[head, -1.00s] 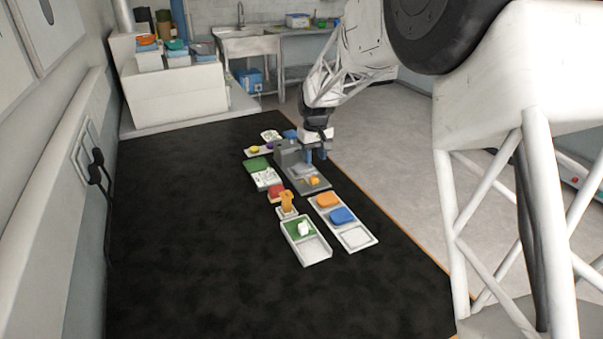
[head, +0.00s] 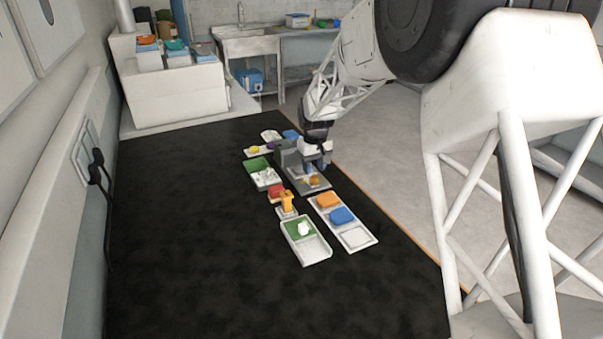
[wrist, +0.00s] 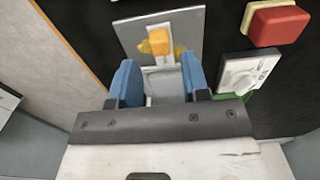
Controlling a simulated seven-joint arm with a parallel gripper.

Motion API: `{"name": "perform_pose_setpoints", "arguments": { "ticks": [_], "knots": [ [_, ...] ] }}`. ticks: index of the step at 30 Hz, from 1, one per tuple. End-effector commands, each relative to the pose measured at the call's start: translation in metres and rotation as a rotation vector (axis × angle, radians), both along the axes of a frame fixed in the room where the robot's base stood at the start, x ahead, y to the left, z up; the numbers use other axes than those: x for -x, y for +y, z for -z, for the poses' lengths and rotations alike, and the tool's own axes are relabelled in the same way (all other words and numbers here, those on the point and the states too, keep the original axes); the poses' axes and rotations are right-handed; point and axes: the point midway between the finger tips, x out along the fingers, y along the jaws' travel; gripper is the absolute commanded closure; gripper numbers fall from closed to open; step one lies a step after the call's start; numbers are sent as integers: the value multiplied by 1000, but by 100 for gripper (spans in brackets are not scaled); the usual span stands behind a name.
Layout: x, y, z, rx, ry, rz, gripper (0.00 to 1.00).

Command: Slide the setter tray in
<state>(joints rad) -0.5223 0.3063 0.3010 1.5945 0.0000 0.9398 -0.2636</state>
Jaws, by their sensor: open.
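A grey device with a flat base plate (head: 318,185) stands on the black mat below my gripper; its plate also shows in the wrist view (wrist: 196,24). A small pale tray (wrist: 148,78) with a yellow block (wrist: 158,40) at its far end lies on the plate. I take this for the setter tray; in the head view my fingers partly cover it and the yellow block (head: 314,181) shows. My gripper (head: 315,169) has blue fingers, open and pointing down. In the wrist view the fingers (wrist: 160,70) stand apart on either side of the pale tray, with nothing clamped between them.
A red block (wrist: 277,24) and a white dial unit (wrist: 248,72) lie to the right in the wrist view. A tray with orange and blue pads (head: 342,215) and a green-and-white tray (head: 312,250) lie nearer the head camera. The mat's left side is clear.

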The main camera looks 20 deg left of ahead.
Motion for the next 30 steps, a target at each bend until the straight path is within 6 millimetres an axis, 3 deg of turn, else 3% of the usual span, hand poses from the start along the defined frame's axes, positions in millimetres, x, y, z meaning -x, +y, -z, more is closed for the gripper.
{"name": "perform_pose_setpoints", "arguments": {
  "ticks": [30],
  "knots": [
    [0,0,8,1,1,0,57]
  ]
}}
